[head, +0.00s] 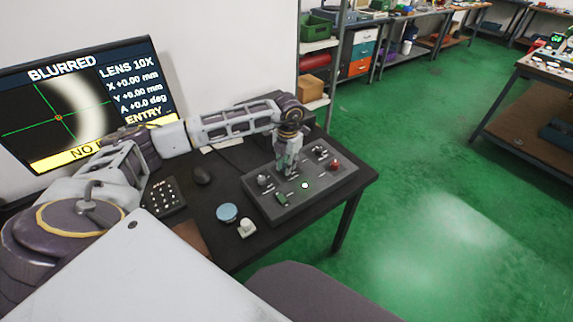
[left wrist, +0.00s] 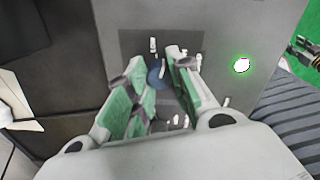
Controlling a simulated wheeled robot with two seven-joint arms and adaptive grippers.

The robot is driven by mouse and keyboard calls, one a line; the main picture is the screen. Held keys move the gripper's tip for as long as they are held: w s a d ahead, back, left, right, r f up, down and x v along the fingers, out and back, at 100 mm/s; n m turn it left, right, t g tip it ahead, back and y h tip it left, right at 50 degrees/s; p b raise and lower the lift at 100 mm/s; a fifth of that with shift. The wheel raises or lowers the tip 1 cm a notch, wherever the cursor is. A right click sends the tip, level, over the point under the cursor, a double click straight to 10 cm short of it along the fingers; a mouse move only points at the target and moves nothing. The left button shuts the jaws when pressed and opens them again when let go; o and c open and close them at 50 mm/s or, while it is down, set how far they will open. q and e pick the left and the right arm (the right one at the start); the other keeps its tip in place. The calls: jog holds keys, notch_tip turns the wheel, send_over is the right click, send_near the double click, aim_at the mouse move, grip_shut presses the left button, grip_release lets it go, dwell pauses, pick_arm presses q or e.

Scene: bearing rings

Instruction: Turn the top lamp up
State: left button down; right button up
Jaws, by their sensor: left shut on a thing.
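The grey control box (head: 328,188) lies on the dark desk, with knobs, switches and a lit green-white button (head: 305,185) on its top. My left gripper (head: 287,168) points down onto the middle of the box. In the left wrist view, its fingers (left wrist: 155,72) stand on either side of a blue knob (left wrist: 158,76) and are shut on it. The knob's label is too small to read, and the fingers hide part of its surroundings. The monitor (head: 82,100) reads "BLURRED" and shows a pale curved band under a green crosshair.
A red knob (head: 334,165) and a dark knob (head: 319,151) stand right of the gripper, and a silver knob (head: 263,179) stands left.

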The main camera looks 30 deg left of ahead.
dwell(0.4)
pick_arm(q)
jog(key=c, duration=1.2)
grip_release()
notch_tip(320, 180, up, 12)
jog(key=shift+d, duration=0.2)
